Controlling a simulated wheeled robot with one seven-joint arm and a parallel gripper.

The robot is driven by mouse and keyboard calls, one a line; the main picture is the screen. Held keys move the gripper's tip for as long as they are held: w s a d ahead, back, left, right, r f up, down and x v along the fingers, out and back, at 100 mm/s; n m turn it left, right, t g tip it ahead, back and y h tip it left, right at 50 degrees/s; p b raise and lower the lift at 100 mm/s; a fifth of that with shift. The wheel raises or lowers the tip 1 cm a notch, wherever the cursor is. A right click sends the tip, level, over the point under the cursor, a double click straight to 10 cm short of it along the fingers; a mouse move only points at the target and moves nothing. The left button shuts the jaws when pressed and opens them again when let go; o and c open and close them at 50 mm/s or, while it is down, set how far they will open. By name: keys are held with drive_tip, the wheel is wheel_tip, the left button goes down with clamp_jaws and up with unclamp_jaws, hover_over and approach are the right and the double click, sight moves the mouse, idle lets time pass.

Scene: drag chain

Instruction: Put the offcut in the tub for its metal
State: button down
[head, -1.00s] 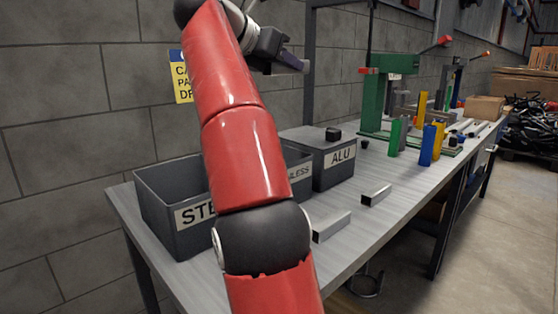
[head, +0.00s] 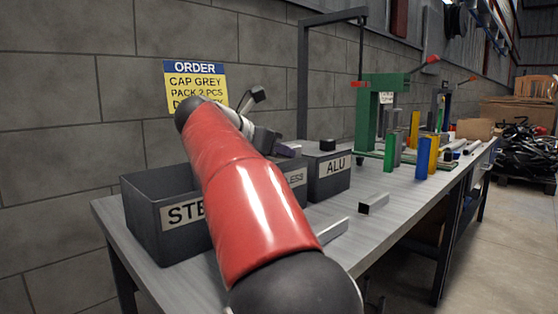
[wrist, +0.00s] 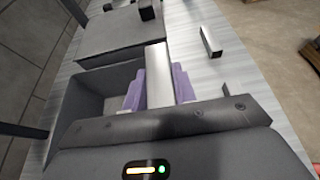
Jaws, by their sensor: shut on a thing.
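My gripper (wrist: 158,92) is shut on a silver, square-edged offcut (wrist: 158,68), held between its purple fingers. In the head view my gripper (head: 287,150) is beside the ALU tub and above the tub whose label ends in "LESS" (head: 296,177), mostly hidden by my arm. In the wrist view an open tub (wrist: 98,88) lies below the offcut. The grey ALU tub (head: 328,181) has a closed lid with a black knob (head: 327,145). The open tub labelled "STE" (head: 150,215) stands at the left; my arm covers part of its label.
Two more metal pieces lie on the bench, one near the ALU tub (head: 373,203) and one closer (head: 333,230). Coloured blocks (head: 424,157) and a green press (head: 368,125) stand farther along. The bench's front strip is otherwise mostly clear.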

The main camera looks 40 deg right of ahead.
drive_tip(key=shift+f, duration=0.4)
drive_tip(key=shift+f, duration=0.3)
drive_tip(key=c, duration=1.1)
unclamp_jaws()
